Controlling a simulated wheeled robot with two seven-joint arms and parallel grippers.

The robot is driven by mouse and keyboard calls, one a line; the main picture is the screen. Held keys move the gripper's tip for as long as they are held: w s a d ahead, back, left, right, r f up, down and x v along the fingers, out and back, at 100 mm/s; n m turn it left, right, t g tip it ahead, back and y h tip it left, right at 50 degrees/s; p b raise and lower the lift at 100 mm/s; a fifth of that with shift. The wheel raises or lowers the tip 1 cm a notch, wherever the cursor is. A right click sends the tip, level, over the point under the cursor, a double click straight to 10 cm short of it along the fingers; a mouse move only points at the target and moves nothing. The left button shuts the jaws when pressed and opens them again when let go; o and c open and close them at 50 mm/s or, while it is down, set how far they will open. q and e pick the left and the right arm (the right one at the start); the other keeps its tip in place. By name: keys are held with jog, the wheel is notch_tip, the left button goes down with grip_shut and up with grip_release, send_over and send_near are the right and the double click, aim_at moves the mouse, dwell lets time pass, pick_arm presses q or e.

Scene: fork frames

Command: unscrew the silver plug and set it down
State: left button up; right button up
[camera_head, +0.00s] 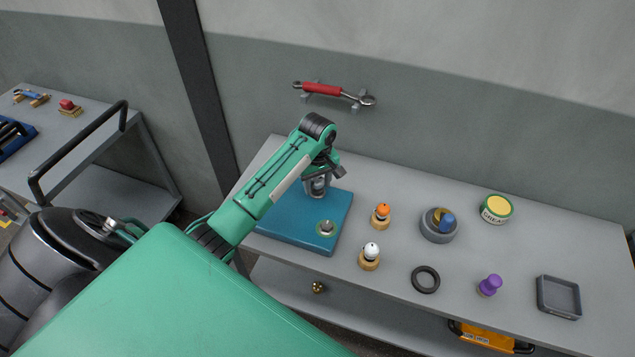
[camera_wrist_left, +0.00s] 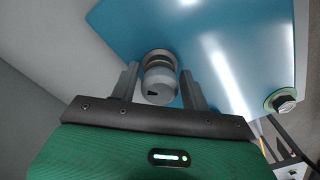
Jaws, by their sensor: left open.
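A silver-grey metal cylinder (camera_head: 318,188) stands near the back of a blue plate (camera_head: 290,222) on the workbench. In the left wrist view the cylinder (camera_wrist_left: 159,84) has a dark slot in its face and a round collar at the plate. My left gripper (camera_head: 323,176) is open, its fingers (camera_wrist_left: 160,88) on either side of the cylinder with small gaps showing. I cannot tell which piece is the silver plug. My right gripper is not in view.
On the bench (camera_head: 400,290), right of the plate, are an orange-topped peg (camera_head: 381,213), a white-topped peg (camera_head: 370,253), a grey bowl (camera_head: 436,233), a black ring (camera_head: 425,280), a purple knob (camera_head: 490,285), a tin (camera_head: 496,208) and an empty tray (camera_head: 559,297). A red-handled wrench (camera_head: 325,89) hangs behind.

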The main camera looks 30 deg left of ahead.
aim_at(318, 179)
pick_arm(q)
jog(key=m, duration=0.5)
jog(key=shift+a, duration=0.1)
jog(key=m, duration=0.4)
jog(key=c, duration=0.6)
jog(key=shift+o, duration=0.2)
jog(key=n, duration=0.2)
jog(key=shift+n, duration=0.3)
jog(key=shift+r+p, duration=2.25)
jog(key=shift+p, duration=0.75)
